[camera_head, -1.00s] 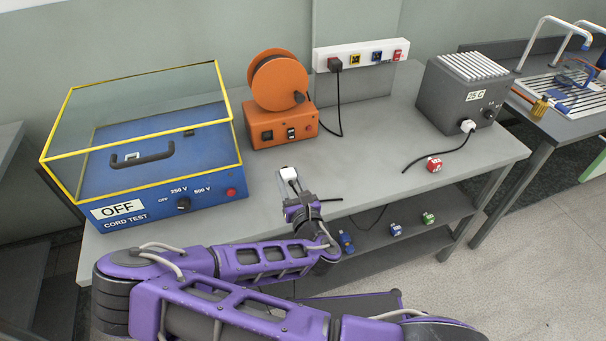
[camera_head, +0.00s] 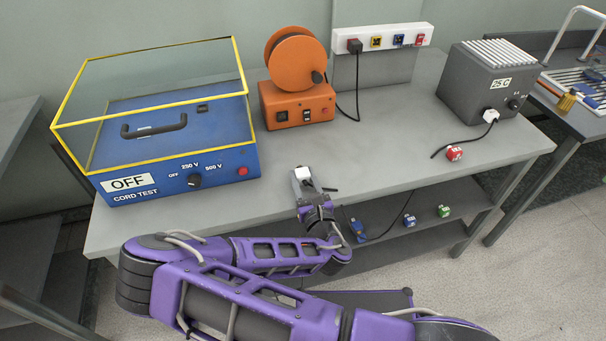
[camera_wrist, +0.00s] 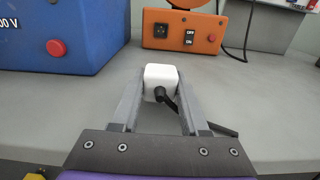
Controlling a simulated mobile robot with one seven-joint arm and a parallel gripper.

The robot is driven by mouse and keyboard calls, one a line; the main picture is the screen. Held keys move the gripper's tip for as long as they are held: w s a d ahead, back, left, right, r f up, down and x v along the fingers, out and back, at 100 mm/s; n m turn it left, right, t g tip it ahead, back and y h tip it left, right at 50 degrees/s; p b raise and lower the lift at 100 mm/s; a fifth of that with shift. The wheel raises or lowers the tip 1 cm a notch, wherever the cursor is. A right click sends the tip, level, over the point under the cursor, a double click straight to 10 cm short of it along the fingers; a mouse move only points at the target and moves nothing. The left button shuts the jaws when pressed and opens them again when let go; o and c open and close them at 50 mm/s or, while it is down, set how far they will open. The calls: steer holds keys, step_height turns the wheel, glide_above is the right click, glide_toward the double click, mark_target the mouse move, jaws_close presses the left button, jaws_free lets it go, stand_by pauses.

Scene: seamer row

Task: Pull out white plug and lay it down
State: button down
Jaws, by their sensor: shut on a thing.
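My gripper (camera_head: 303,180) is shut on a white plug (camera_wrist: 160,72), which shows between the fingers in the wrist view, its black cord running back toward me. In the head view this white plug (camera_head: 302,174) is over the front part of the grey bench (camera_head: 390,140); I cannot tell whether it touches the top. A short dark cord end shows just right of the gripper. Another white plug (camera_head: 491,116) sits in the front of the grey 25 C box (camera_head: 475,95), with a black cord from it lying on the bench.
The blue cord tester (camera_head: 215,150) with its glass cover stands left, reading OFF. The orange reel unit (camera_head: 298,103) and white socket strip (camera_head: 385,39) are at the back. A red block (camera_head: 454,153) lies at right. The bench between is clear.

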steer(key=shift+f, duration=0.25)
steer(key=shift+c, duration=1.7)
jaws_free()
steer(key=shift+s, duration=0.1)
